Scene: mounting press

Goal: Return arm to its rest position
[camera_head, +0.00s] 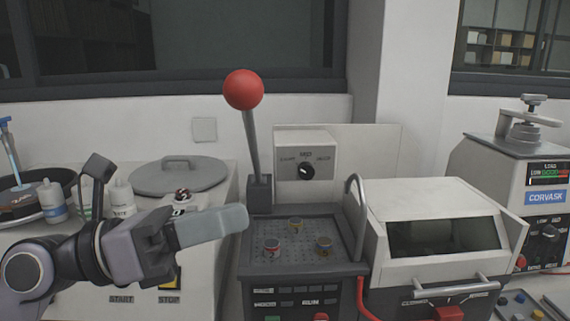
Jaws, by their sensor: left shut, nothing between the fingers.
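My left gripper (240,219) comes in from the left and is shut, with nothing visible between its fingers. It points right, its tips close to the left edge of the dark perforated plate (300,231) in this view. My left arm (70,262) is bent low at the left, in front of the white machine with START and STOP labels. My right gripper is not in view.
A white hooded unit (435,225) and the CORVASK machine (520,175) stand to the right. Bottles (120,198) and a round grey lid (180,176) are at left.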

